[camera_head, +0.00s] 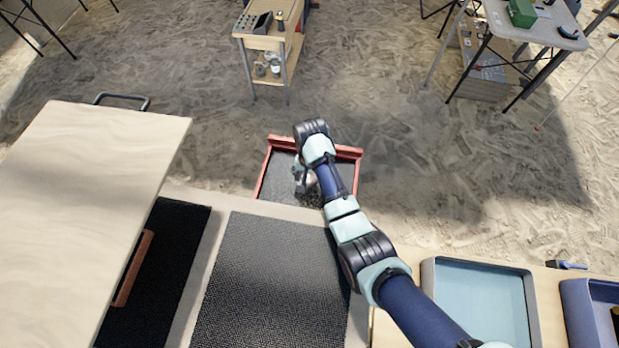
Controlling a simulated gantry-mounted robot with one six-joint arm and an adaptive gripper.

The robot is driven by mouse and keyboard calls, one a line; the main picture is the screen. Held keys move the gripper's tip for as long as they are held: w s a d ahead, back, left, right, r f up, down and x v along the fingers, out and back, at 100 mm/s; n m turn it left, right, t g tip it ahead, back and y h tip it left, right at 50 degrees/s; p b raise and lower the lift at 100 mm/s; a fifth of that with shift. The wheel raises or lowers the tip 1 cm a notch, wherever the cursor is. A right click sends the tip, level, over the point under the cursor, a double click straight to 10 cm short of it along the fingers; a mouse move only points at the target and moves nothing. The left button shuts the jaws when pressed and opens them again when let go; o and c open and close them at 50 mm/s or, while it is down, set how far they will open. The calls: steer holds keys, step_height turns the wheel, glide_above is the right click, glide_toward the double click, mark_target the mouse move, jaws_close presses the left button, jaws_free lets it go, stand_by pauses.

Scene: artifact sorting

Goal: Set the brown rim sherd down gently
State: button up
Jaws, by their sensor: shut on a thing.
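My gripper (303,184) is at the far end of my arm, low over a red-rimmed tray (262,176) with a dark grey mesh-like floor. My wrist and forearm cover much of the gripper and the tray's right part. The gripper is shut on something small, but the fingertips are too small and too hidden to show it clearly. I cannot make out the brown rim sherd or tell whether it touches the tray floor.
A dark mesh mat (265,285) lies nearer. A pale wooden board (85,190) stands left over a black mat (180,245). A light blue tray (485,300) and a blue bin (590,310) are at right. A wooden cart (268,42) stands behind on sand.

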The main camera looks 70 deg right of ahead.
mark_target(310, 180)
step_height(310, 180, down, 3)
steer(key=shift+b, duration=0.3)
steer(key=o, duration=1.1)
steer(key=shift+o, duration=0.2)
step_height(310, 180, up, 12)
steer(key=p, duration=0.3)
steer(key=shift+r, duration=0.1)
